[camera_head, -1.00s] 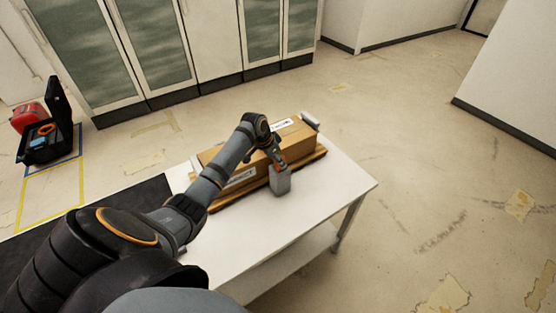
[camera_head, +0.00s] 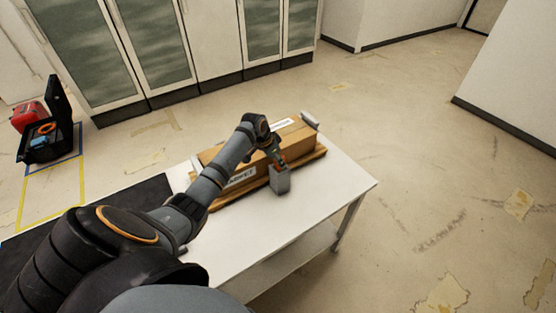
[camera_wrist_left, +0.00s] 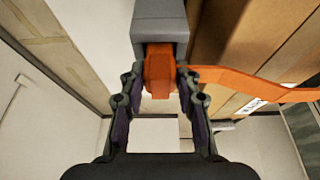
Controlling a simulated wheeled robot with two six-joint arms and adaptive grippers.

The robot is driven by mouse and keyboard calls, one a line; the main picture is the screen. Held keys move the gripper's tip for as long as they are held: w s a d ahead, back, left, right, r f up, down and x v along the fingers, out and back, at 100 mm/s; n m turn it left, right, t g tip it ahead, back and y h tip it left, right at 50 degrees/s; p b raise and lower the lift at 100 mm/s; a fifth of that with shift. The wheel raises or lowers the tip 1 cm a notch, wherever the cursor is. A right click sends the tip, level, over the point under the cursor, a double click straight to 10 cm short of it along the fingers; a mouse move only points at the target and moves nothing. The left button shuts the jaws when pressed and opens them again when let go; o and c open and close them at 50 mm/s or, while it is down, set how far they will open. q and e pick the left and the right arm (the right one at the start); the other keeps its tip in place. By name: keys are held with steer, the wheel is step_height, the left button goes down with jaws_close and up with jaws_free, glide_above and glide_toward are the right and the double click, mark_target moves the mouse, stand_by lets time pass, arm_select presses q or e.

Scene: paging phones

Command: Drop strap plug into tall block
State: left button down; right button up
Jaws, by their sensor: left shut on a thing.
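The grey tall block (camera_head: 281,181) stands on the white table, close to the front side of the cardboard box. My left gripper (camera_head: 279,162) is right above it, pointing down. In the left wrist view its two dark fingers (camera_wrist_left: 158,80) are shut on the orange strap plug (camera_wrist_left: 158,68). The plug's far end lies at the open top of the grey block (camera_wrist_left: 160,22), seemingly within its walls; how deep it sits I cannot tell. The orange strap (camera_wrist_left: 245,82) runs off to the right. My right gripper is not in view.
The long cardboard box (camera_head: 300,134) lies on a wooden board behind the block. The white table (camera_head: 340,185) is bare to the right and in front. A dark mat (camera_head: 140,195) covers its left part. An open black case (camera_head: 50,145) stands on the floor at far left.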

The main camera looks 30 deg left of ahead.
arm_select(q)
steer(key=shift+f+b, duration=0.3)
steer(key=shift+f, duration=0.25)
steer(key=c, duration=1.2)
jaws_free()
steer(key=shift+r, duration=0.1)
steer(key=p+v, duration=0.6)
steer(key=p, duration=0.1)
steer(key=shift+p+v, duration=0.45)
steer(key=shift+v, duration=2)
